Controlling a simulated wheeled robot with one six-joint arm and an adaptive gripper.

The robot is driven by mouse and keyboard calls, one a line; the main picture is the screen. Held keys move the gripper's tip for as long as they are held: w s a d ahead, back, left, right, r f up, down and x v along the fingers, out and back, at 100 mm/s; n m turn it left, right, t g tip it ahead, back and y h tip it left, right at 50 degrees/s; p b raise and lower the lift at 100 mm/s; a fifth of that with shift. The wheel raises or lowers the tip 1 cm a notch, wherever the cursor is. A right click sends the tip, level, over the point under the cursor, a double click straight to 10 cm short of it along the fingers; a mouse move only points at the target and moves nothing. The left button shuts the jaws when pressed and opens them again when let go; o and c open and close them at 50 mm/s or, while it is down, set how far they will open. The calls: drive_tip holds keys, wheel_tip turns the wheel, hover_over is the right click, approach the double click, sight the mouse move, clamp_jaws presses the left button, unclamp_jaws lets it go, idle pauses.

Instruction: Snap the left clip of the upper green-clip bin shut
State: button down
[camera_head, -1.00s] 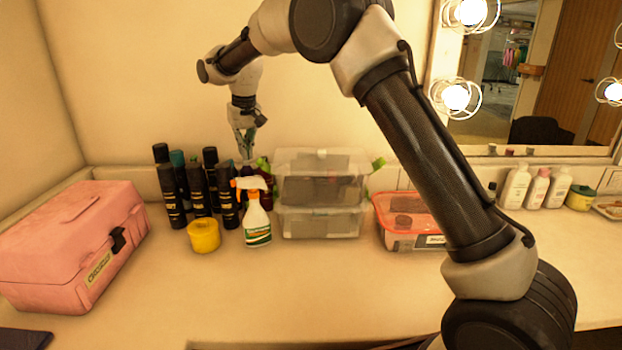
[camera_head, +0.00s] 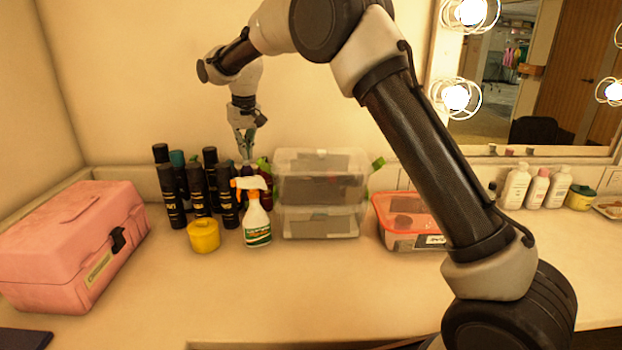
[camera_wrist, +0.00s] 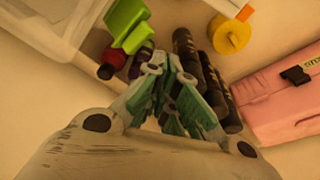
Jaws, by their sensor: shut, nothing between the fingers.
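The upper clear bin (camera_head: 320,187) stands on a lower clear bin (camera_head: 320,223) near the back wall. Its left green clip (camera_head: 263,164) shows at the upper left edge, and its right green clip (camera_head: 377,164) sticks out at the other side. In the wrist view a green clip (camera_wrist: 124,18) juts out beside the clear bin wall (camera_wrist: 62,25). My gripper (camera_head: 246,152) points down just left of the bin, behind the spray bottle. It is shut and empty, apart from the clip. Its teal fingers (camera_wrist: 175,100) fill the middle of the wrist view.
Several dark cans (camera_head: 197,188) stand close left of my gripper. A white spray bottle (camera_head: 256,222) and a yellow tub (camera_head: 203,236) are in front. A pink case (camera_head: 70,245) is at left and a red-lidded box (camera_head: 404,222) at right.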

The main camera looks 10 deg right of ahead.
drive_tip(key=shift+f, duration=0.15)
drive_tip(key=shift+f, duration=1.55)
drive_tip(key=shift+d, duration=0.1)
drive_tip(key=shift+s+d+r, duration=0.25)
drive_tip(key=shift+d+r, duration=0.05)
drive_tip(key=shift+d, duration=0.85)
drive_tip(key=shift+s+d+r, duration=0.2)
drive_tip(key=shift+d+r, duration=0.15)
drive_tip(key=shift+d, duration=0.85)
drive_tip(key=shift+s+d+r, duration=0.25)
drive_tip(key=shift+d+r, duration=0.05)
drive_tip(key=shift+d, duration=0.85)
drive_tip(key=shift+w+a+r, duration=0.1)
drive_tip(key=shift+a+r, duration=0.05)
drive_tip(key=shift+r, duration=0.8)
drive_tip(key=shift+s+a+r, duration=0.1)
drive_tip(key=shift+a+r, duration=0.1)
drive_tip(key=shift+r, duration=0.8)
drive_tip(key=shift+w+a+r, duration=0.1)
drive_tip(key=shift+a+r, duration=0.05)
drive_tip(key=shift+r, duration=0.8)
